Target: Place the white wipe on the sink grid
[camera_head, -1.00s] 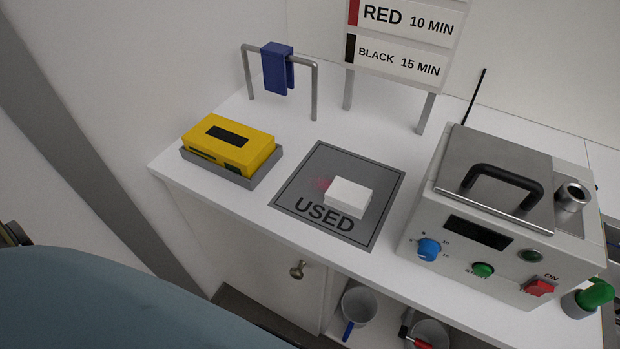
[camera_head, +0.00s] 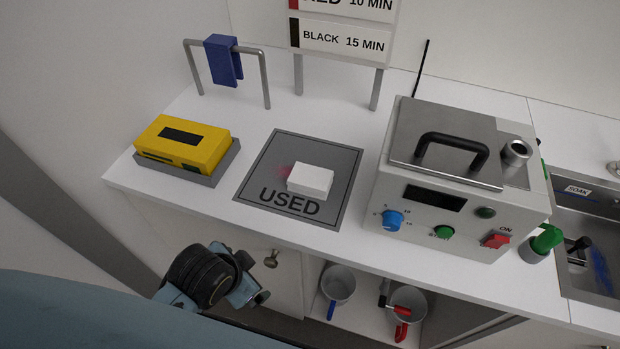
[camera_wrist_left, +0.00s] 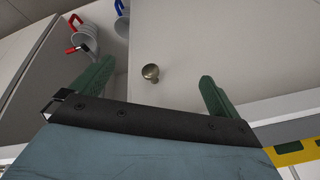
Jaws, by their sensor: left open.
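A white block-shaped wipe (camera_head: 310,180) lies on the grey mat marked USED (camera_head: 345,165), beside a faint pink smear. A metal sink (camera_head: 560,273) with a SOAK label is partly in view at the right edge; I cannot make out a grid in it. My left wrist shows in the head view in front of the cabinet, below the counter's front edge and away from the wipe. In the left wrist view my left gripper (camera_wrist_left: 155,82) has its green fingers wide apart, with nothing held. My right gripper is not in view.
A yellow box (camera_head: 183,143) in a grey tray and a rail with a blue cloth (camera_head: 222,60) stand left. A grey machine (camera_head: 450,195) stands between mat and sink. A cabinet knob (camera_wrist_left: 150,72) shows beyond my fingers. Pots (camera_head: 338,283) sit on a lower shelf.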

